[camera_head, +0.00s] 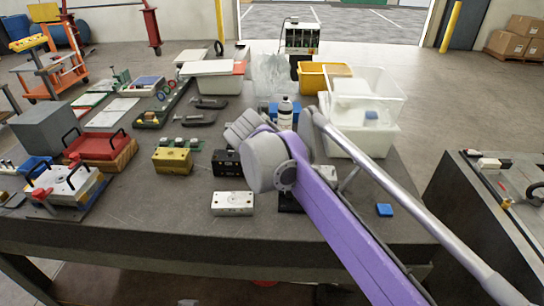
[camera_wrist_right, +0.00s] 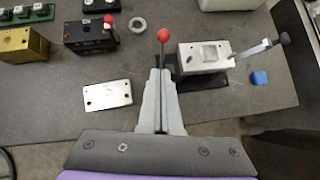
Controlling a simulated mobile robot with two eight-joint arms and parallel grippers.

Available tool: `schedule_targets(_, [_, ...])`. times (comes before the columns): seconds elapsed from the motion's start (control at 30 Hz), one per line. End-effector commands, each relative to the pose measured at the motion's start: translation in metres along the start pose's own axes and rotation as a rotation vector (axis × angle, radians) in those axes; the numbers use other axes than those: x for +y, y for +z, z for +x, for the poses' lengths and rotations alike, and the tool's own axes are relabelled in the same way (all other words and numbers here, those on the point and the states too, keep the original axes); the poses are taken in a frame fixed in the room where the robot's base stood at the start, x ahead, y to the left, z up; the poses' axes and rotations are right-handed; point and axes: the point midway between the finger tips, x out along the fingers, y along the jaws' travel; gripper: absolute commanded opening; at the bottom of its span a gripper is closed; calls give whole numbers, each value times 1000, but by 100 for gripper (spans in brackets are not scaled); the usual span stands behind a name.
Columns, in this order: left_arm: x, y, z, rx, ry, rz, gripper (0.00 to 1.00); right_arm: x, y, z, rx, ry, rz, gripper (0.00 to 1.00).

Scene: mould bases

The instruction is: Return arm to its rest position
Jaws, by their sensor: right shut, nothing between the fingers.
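My right gripper (camera_wrist_right: 160,75) is shut and empty in the right wrist view, its two fingers together above the dark table. A red ball knob (camera_wrist_right: 163,35) shows just beyond the fingertips; I cannot tell whether they touch. In the head view my purple and grey right arm comes in from the lower right and hides part of the table. A gold mould base (camera_head: 172,160), a black one (camera_head: 227,162) and a silver block (camera_head: 232,203) stand left of the arm. A silver mould block (camera_wrist_right: 203,57) on a black base is right of the fingers. My left gripper is not in view.
A clear bin (camera_head: 362,143), a yellow bin (camera_head: 312,76) and a bottle (camera_head: 285,115) stand behind the arm. A red tray (camera_head: 97,146) and other fixtures crowd the left. A small blue block (camera_head: 384,210) lies near the front right edge.

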Motion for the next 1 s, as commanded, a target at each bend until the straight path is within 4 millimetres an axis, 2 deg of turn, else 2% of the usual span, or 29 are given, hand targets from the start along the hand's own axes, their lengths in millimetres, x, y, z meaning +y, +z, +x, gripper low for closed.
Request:
schedule_targets(0.27, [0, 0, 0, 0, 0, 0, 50, -4, -1, 0, 4, -2, 22, 0])
schedule_targets(0.37, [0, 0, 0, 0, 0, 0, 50, -24, -10, -1, 22, -9, 152, 0])
schedule_targets(0.47, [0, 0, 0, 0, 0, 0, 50, -63, -32, -4, 58, -27, 429, 0])
schedule_targets(0.57, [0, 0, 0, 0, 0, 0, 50, -111, -68, -9, 99, -59, 808, 0])
schedule_targets(0.7, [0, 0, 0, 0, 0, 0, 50, -171, -131, -17, 146, -122, 1369, 0])
schedule_targets(0.77, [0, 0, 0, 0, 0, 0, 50, -192, -162, -21, 160, -154, 1609, 0])
schedule_targets(0.9, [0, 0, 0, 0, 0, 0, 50, -233, -236, -27, 180, -239, 2155, 0])
schedule_targets(1.0, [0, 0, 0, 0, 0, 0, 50, -251, -283, -30, 185, -299, 2486, 0])
